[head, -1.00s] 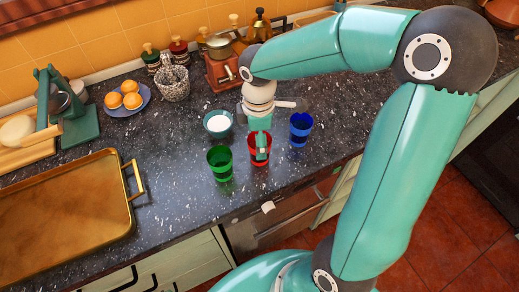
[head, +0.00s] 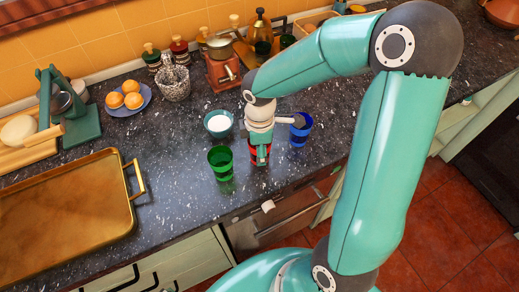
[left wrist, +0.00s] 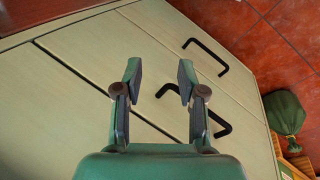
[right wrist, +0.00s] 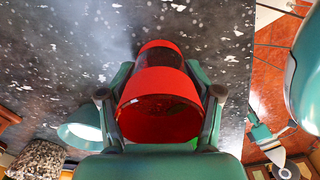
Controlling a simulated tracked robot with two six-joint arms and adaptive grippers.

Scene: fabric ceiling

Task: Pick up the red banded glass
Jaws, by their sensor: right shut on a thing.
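The red banded glass (right wrist: 160,88) fills the middle of the right wrist view, between the two fingers of my right gripper (right wrist: 160,105), which is shut on it. In the head view the red glass (head: 254,157) stands on the dark speckled counter, partly hidden by my right gripper (head: 259,152) above it. I cannot tell whether its base touches the counter. My left gripper (left wrist: 160,85) is open and empty in the left wrist view, in front of pale green cabinet fronts. It does not show in the head view.
A green glass (head: 221,162) stands left of the red one, and a blue glass (head: 301,130) stands right. A white-filled bowl (head: 218,124) is behind. A brass tray (head: 122,215) lies at left. The counter's front edge (head: 250,208) is close.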

